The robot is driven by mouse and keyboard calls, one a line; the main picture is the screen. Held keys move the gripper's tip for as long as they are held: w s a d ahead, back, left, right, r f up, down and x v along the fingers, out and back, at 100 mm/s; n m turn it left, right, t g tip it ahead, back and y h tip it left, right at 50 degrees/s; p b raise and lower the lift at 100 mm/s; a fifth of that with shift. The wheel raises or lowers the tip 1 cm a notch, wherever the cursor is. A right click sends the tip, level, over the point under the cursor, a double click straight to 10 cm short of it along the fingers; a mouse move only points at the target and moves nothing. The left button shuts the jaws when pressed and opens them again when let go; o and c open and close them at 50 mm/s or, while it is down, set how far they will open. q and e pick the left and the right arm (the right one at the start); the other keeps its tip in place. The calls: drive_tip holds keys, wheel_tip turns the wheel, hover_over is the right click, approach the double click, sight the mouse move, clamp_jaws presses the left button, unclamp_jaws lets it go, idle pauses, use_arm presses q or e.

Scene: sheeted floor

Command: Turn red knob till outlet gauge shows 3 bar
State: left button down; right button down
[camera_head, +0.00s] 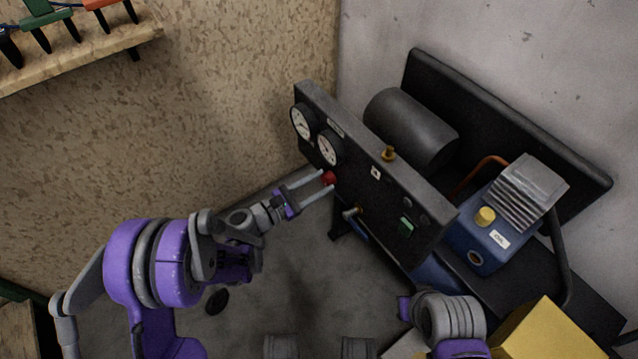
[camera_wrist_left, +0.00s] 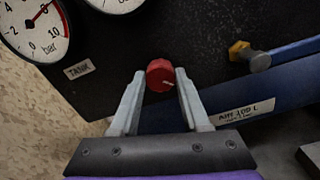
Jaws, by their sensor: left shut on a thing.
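The red knob (camera_head: 328,178) sits low on the front of the black panel (camera_head: 375,170); it also shows in the left wrist view (camera_wrist_left: 160,75), with a pale mark on its face. My left gripper (camera_head: 325,178) has its two pale fingers on either side of the knob, shut on it. Two white round gauges sit above the knob, an upper one (camera_head: 302,121) and a lower one (camera_head: 330,148); their needles are too small to read. In the left wrist view one gauge (camera_wrist_left: 35,28) is cut by the edge, beside a "TANK" label; the other is mostly cut off.
A brass fitting (camera_head: 388,153) tops the panel. A blue compressor pump (camera_head: 485,235) and a yellow box (camera_head: 550,335) stand right. A shelf (camera_head: 90,55) hangs upper left.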

use_arm(q)
drive_tip(key=shift+c, duration=1.9)
unclamp_jaws()
drive_tip(key=p+v, duration=0.1)
drive_tip(key=v, duration=1)
drive_tip(key=shift+d, duration=0.1)
